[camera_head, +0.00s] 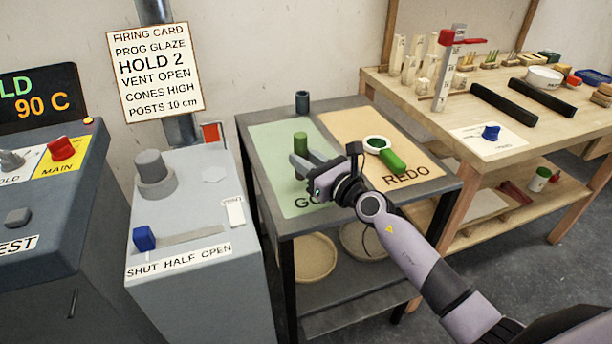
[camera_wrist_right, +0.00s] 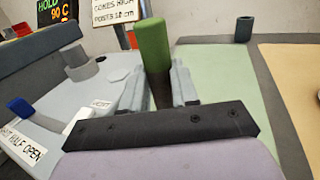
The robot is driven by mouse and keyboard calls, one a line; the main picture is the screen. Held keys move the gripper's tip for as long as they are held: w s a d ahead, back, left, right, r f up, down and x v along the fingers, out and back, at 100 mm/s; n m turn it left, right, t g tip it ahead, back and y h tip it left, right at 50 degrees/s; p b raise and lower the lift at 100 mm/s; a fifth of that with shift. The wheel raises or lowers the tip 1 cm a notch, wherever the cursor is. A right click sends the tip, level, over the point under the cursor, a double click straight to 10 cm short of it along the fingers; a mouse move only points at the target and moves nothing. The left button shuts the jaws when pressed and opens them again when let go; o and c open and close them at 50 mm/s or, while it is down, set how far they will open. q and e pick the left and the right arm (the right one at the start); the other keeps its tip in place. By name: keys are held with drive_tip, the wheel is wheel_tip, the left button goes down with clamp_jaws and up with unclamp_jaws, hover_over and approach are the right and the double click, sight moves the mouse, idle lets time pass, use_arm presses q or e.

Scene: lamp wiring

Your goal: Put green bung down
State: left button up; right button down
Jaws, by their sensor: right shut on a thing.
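The green bung (camera_head: 301,142) is an upright green cylinder over the green half of the small table, marked GO. My right gripper (camera_head: 304,164) is shut on it, reaching in from the right. In the right wrist view the bung (camera_wrist_right: 152,45) stands between the two grey fingers of the gripper (camera_wrist_right: 158,88), and its lower part looks dark. Its lower end is hidden, so I cannot tell whether it touches the mat. The green mat (camera_head: 268,139) lies beside the tan REDO mat (camera_head: 345,122). My left gripper is not in view.
A dark cup (camera_head: 302,101) stands at the table's back edge. A white ring-shaped piece (camera_head: 377,143) and a green block (camera_head: 392,161) lie on the tan mat. The grey control box (camera_head: 190,200) stands close on the left; a wooden bench (camera_head: 500,148) stands on the right.

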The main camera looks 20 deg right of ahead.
wheel_tip(320, 180, down, 3)
drive_tip(key=shift+r+b, duration=0.1)
drive_tip(key=shift+b, duration=0.75)
drive_tip(key=shift+f, duration=0.25)
drive_tip(key=shift+r, duration=0.15)
drive_tip(key=c, duration=0.8)
unclamp_jaws()
drive_tip(key=shift+f, duration=0.2)
drive_tip(key=shift+c, duration=0.2)
